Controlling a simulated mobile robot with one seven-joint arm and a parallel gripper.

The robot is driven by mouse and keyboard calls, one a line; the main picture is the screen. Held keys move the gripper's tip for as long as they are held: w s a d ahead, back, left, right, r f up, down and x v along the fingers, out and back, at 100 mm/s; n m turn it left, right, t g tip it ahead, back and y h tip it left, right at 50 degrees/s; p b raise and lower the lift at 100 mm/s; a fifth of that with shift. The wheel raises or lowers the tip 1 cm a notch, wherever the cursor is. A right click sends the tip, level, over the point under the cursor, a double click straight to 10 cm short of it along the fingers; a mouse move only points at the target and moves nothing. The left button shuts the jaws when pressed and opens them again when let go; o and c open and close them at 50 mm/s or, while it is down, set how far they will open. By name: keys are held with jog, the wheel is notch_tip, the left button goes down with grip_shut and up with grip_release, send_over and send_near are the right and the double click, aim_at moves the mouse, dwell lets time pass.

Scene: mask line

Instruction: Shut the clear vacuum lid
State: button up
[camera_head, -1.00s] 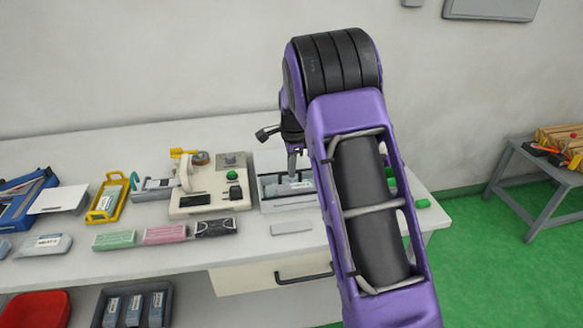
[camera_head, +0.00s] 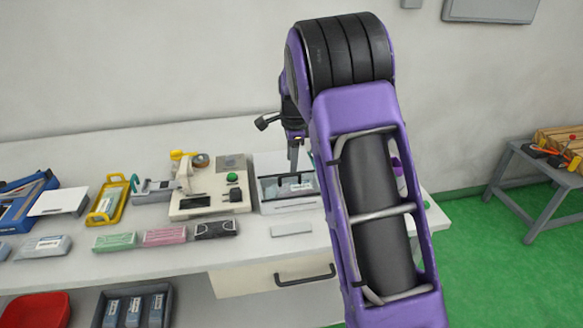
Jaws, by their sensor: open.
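A grey-white box-shaped machine (camera_head: 290,206), which looks like the vacuum unit, stands on the bench left of my forearm. Its top shows a dark-rimmed recess with a pale labelled packet (camera_head: 297,187) inside. I cannot make out the clear lid or its angle; a pale upright area shows behind the recess, and my arm hides the right side. My gripper (camera_head: 293,163) points down at the back of the machine, above the recess. It is open and looks empty; its fingertips are small, and I cannot tell whether they touch anything.
A cream machine (camera_head: 207,211) with a green knob (camera_head: 232,177) stands directly left. Packs in green, pink and black lie in front, beside a pale flat block (camera_head: 291,230). A yellow tray (camera_head: 106,207) is further left. A grey side table (camera_head: 540,185) stands right.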

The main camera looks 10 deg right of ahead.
notch_tip(320, 180, up, 12)
jog(key=s, duration=0.2)
jog(key=shift+s+r+p, duration=0.25)
jog(key=shift+s+p, duration=0.05)
jog(key=shift+p, duration=0.05)
